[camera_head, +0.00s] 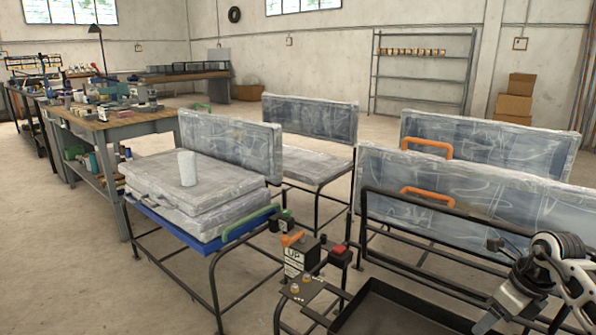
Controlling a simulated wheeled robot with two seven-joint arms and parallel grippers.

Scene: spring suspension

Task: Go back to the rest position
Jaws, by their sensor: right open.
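My right arm comes in at the lower right edge. Its gripper (496,314) is low in the corner, at the right of the black tray (405,312), and is open. I see nothing held in it. Its fingertips are small and partly cut by the lower edge of the picture. My left gripper is not in view.
A control stand (305,262) with a red button and an "UP" label stands in front. Behind it are wrapped grey panels (470,205) on black frames and a blue-edged rack (180,232) with stacked panels and a white cylinder (187,168). A cluttered workbench (150,121) is left.

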